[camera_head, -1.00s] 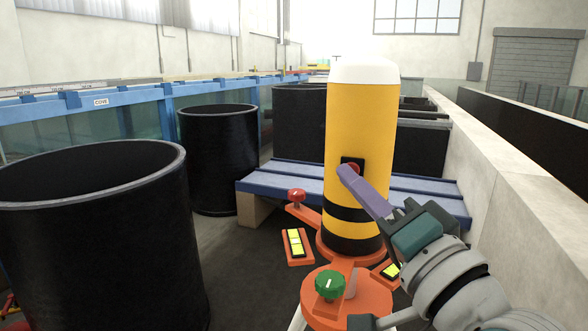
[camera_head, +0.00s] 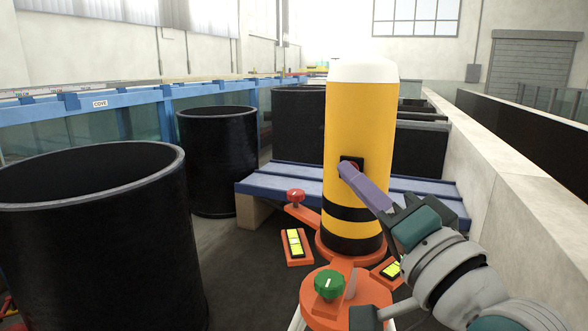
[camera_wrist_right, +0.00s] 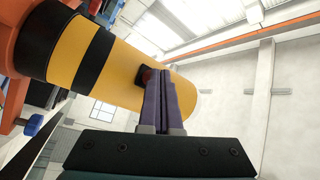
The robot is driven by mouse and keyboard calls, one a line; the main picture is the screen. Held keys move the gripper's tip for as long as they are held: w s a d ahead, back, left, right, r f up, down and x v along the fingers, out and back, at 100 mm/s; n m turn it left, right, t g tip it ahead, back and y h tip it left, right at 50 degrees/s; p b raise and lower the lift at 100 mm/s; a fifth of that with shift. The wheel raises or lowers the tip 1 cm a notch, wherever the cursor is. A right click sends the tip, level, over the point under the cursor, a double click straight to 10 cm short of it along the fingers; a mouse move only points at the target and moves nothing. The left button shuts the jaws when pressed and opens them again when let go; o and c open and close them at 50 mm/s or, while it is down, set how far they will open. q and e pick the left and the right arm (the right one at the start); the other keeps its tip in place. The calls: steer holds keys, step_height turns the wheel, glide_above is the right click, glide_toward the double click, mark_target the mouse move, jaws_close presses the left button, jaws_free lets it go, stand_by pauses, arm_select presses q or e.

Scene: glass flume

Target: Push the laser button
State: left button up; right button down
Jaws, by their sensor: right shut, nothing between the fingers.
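The laser button is a small red button (camera_head: 354,166) on a black plate, set in the side of a yellow cylinder (camera_head: 360,120) with a white top and black bands. My right gripper (camera_head: 347,169) is shut and empty, its purple fingers pointing at the button. In the head view the fingertips overlap the button's lower left part. In the right wrist view the fingertips (camera_wrist_right: 165,75) lie beside the red button (camera_wrist_right: 147,75), at or very near it. I cannot tell whether they touch. My left gripper is not in view.
The cylinder stands on an orange base with a green knob (camera_head: 329,285), a red mushroom knob (camera_head: 296,197) and yellow switches (camera_head: 294,243). A blue bench (camera_head: 270,183) is behind it. Black tubs (camera_head: 95,250) stand at left. A pale wall (camera_head: 490,180) runs along the right.

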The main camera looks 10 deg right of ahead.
stand_by(0.4)
steer(key=shift+s+a+p, duration=0.25)
steer(key=shift+s+p, duration=0.05)
steer(key=shift+s, duration=0.1)
steer(key=s+a+p, duration=0.2)
steer(key=s+a, duration=0.1)
steer(key=s, duration=0.2)
steer(key=shift+a, duration=0.2)
stand_by(0.3)
